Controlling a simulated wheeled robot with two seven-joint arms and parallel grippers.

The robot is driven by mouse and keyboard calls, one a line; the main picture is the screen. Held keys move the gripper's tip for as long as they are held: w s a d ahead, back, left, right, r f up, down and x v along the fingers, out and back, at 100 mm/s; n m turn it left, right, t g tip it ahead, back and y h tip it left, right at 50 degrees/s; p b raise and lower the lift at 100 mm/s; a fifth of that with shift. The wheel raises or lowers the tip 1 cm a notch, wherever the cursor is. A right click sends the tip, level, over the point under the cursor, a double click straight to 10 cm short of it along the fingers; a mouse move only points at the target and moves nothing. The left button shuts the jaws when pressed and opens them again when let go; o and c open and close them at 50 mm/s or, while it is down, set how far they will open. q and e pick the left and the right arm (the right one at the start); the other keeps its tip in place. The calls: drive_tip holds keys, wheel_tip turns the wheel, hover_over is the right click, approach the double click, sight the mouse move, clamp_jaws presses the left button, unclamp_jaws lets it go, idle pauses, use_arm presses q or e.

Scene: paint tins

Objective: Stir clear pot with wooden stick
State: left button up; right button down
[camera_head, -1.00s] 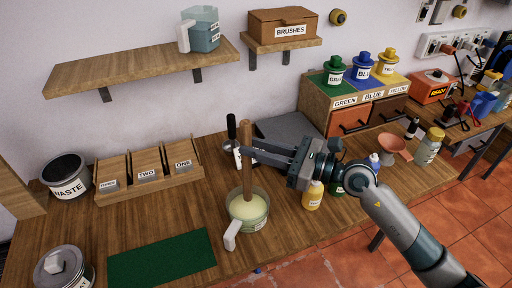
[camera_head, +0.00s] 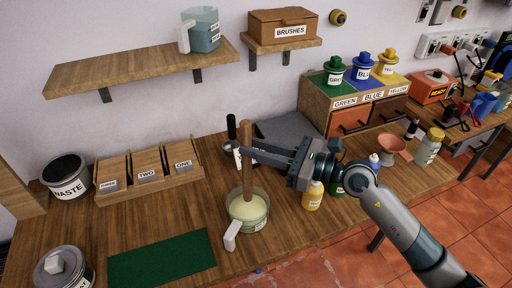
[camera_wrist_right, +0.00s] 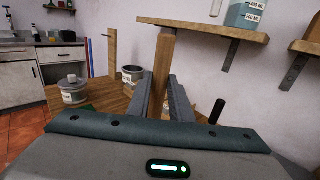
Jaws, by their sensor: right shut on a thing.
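The clear pot (camera_head: 250,222) stands on the wooden workbench with pale yellow paint in it and a white handle pointing down-left. The wooden stick (camera_head: 247,160) stands nearly upright with its lower end in the paint. My right gripper (camera_head: 247,148) is shut on the upper part of the stick, above the pot. In the right wrist view the stick (camera_wrist_right: 162,68) rises between the two fingers. The stick's lower end is hidden in the paint. My left gripper is not in view.
A yellow bottle (camera_head: 312,196) stands right of the pot, under my right gripper. A green mat (camera_head: 162,258) lies to the left. Behind are a dark-handled tool (camera_head: 231,128) and a tray marked one, two, three (camera_head: 150,186). A waste bin (camera_head: 66,176) stands far left.

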drive_tip(key=shift+r+p, duration=2.15)
drive_tip(key=shift+r, duration=0.35)
